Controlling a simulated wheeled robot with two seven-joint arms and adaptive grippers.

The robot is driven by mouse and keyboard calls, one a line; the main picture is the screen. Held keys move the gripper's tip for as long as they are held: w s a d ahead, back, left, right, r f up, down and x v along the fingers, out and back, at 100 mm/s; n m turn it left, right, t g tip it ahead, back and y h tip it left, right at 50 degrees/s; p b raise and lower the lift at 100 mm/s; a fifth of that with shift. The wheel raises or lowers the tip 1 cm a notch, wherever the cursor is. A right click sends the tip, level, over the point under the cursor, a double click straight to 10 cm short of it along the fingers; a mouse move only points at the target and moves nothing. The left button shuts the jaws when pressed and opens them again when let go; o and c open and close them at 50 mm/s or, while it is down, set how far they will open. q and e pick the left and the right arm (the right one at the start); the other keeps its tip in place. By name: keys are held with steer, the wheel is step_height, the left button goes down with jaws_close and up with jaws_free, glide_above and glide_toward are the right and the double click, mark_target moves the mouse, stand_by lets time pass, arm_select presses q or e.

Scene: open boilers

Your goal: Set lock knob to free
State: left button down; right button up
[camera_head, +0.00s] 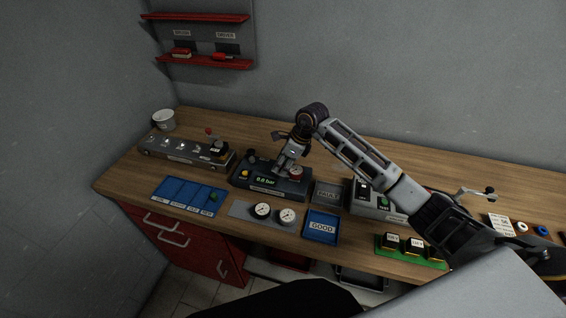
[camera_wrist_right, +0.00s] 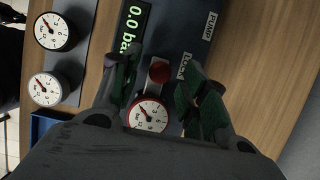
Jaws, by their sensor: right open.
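The dark pressure unit (camera_head: 268,183) sits on the wooden bench and its green display (camera_wrist_right: 130,27) reads 0.0 bar. In the right wrist view a small red knob (camera_wrist_right: 159,71) stands beside a partly covered label that seems to read LOCK. My right gripper (camera_head: 284,166) is over the right part of the unit. In the right wrist view its open fingers (camera_wrist_right: 158,80) lie on either side of the red knob, with no clear contact visible. A red-rimmed gauge (camera_wrist_right: 148,115) shows below the knob between the fingers. My left gripper is not in view.
The bench behind is mostly clear.

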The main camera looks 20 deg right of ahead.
jaws_close()
stand_by(0.3)
steer(key=shift+w+a+b, duration=0.7)
steer(key=shift+a+b, duration=0.15)
steer(key=shift+a, duration=0.15)
steer(key=shift+c, duration=2.4)
jaws_free()
steer(key=o, duration=0.5)
steer(key=shift+w+a, duration=0.1)
steer(key=shift+a, duration=0.05)
